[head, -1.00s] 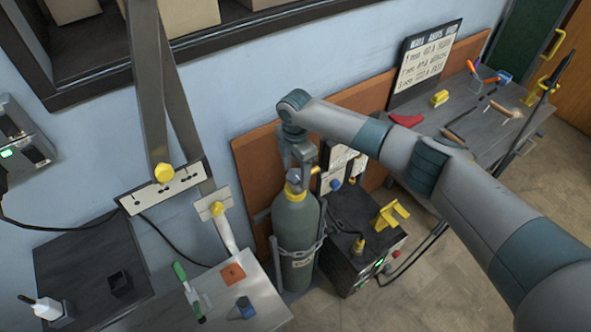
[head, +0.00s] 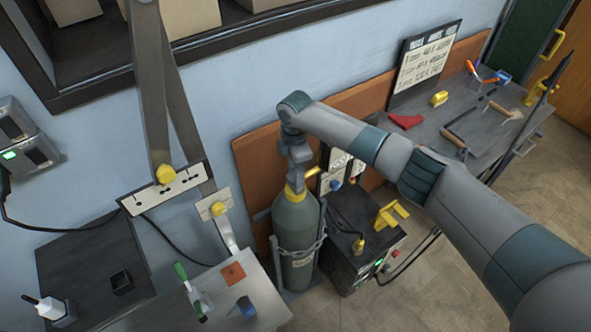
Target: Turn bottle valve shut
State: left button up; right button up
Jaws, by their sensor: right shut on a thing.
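The gas bottle (head: 297,228) is a grey-green cylinder with a yellow collar, standing upright behind a chain against the orange-brown board. My right gripper (head: 296,178) points down onto the top of the bottle and is shut on the valve there. The valve is mostly hidden by the gripper; only a small yellow-orange piece (head: 312,172) shows to its right. My right arm comes in from the lower right. My left gripper is not in view.
A dark welding machine (head: 362,240) with a yellow bracket stands just right of the bottle. A grey bench (head: 262,300) with small tools is at the lower left. A workbench (head: 440,120) with tools and a sign is at the right. Floor is clear at the lower right.

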jog(key=m+p, duration=0.1)
jog(key=m, duration=0.2)
jog(key=shift+r+m, duration=0.15)
jog(key=shift+m, duration=0.15)
jog(key=m, duration=0.2)
jog(key=shift+m+p, duration=0.4)
jog(key=m, duration=0.4)
jog(key=shift+m, duration=0.3)
jog(key=m, duration=0.4)
jog(key=shift+a, duration=0.1)
jog(key=m, duration=0.7)
jog(key=shift+m, duration=0.4)
jog(key=m, duration=0.4)
jog(key=shift+w+m, duration=0.1)
jog(key=shift+m, duration=1.3)
